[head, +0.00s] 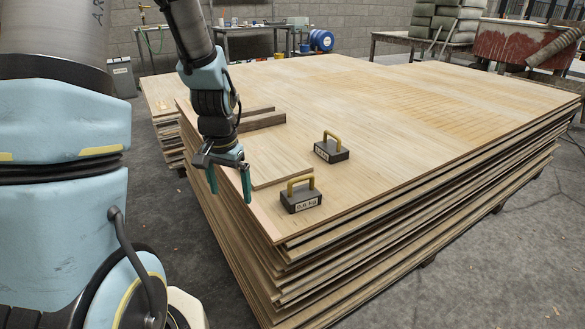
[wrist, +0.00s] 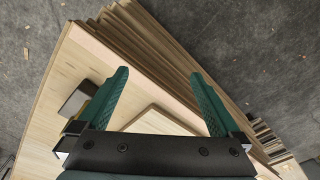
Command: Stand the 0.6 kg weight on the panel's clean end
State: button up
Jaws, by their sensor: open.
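A dark block weight with a yellow handle and a label that appears to read 0.6 kg (head: 301,199) stands upright near the front corner of the stack's top panel (head: 370,100). A second, similar weight (head: 331,152) stands behind it; its label is too small to read. A thin pale board (head: 280,174) lies on the panel beside the front weight. My gripper (head: 229,184) is open and empty, pointing down near the stack's left edge, left of both weights. In the wrist view, the pale board (wrist: 158,117) shows between the fingers, and one dark weight (wrist: 76,98) is partly hidden by the left finger.
Brown wooden strips (head: 262,121) lie on the panel behind my gripper. A pinkish strip (head: 264,221) runs along the panel's left edge. The panel's middle is clear. A workbench (head: 250,30) and a red bin (head: 515,42) stand at the back.

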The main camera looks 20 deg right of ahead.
jog(key=w+d+r+m+p, duration=0.2)
jog(key=d+r+m+p, duration=0.25)
jog(key=d+p, duration=0.55)
jog(key=r+m+p, duration=0.2)
jog(key=m+p, duration=0.2)
jog(key=p, duration=0.4)
send_over(301, 192)
jog(key=shift+s+a+f+g, duration=0.1)
jog(key=shift+f+g, duration=0.05)
jog(key=shift+g, duration=0.25)
jog(key=shift+s+f, duration=0.1)
jog(key=shift+f, duration=0.05)
jog(key=shift+d+f+p, duration=0.2)
jog(key=shift+f+p, duration=0.1)
jog(key=shift+f, duration=0.1)
notch_tip(301, 192, down, 5)
jog(key=shift+r+p, duration=0.1)
jog(key=shift+p, duration=0.4)
jog(key=shift+a+f+p, duration=0.15)
jog(key=shift+f+p, duration=1.1)
jog(key=shift+f, duration=1.4)
grip_shut()
